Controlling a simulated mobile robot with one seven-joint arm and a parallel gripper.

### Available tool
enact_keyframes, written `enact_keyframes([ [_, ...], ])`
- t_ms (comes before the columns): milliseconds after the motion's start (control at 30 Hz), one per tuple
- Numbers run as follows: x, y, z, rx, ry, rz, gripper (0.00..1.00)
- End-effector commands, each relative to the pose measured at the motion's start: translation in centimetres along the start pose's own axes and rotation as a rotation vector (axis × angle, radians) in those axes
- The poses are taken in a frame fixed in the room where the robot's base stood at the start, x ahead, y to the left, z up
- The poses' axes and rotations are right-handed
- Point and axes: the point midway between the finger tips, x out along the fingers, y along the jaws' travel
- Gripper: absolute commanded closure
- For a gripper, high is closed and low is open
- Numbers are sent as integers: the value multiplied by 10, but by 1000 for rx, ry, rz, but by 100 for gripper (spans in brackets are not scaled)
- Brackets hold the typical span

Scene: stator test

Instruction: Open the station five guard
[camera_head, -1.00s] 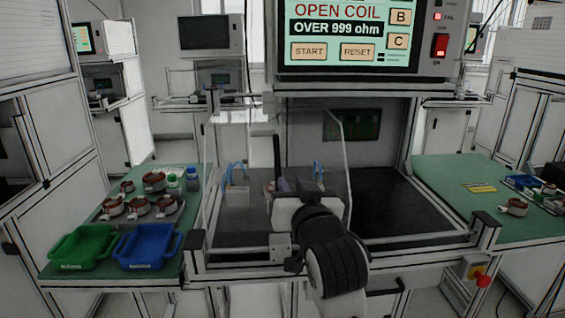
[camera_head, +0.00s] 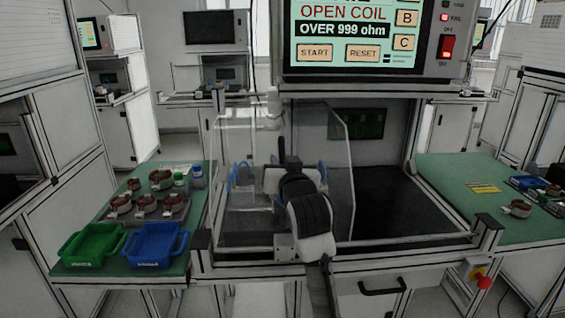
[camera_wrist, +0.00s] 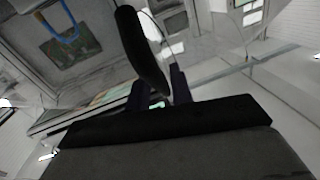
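The guard (camera_head: 245,130) is a clear panel across the left part of the station opening in the head view, with a second clear edge slanting down right of my arm. A black upright bar, which looks like its handle (camera_head: 281,150), stands just above my gripper (camera_head: 284,166). In the wrist view the black handle (camera_wrist: 143,50) runs down between the two dark fingers of my gripper (camera_wrist: 160,92). The fingers are beside it, but whether they press on it is not clear. My wrist hides the lower part of the handle in the head view.
The station screen (camera_head: 345,28) reads OPEN COIL. Left is a green side table with a green bin (camera_head: 92,245), a blue bin (camera_head: 152,246) and several coils. A right side table (camera_head: 450,175) holds more parts. A red stop button (camera_head: 484,282) sits low at right.

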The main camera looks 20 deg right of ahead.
Motion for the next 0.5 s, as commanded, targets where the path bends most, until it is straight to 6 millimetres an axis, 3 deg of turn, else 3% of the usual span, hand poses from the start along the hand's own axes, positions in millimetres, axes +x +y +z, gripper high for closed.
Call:
enact_keyframes([
  [67, 0, 0, 0, 0, 0, 0, 79],
  [233, 0, 0, 0, 0, 0, 0, 100],
  [500, -1, 0, 0, 0, 1, 0, 100],
])
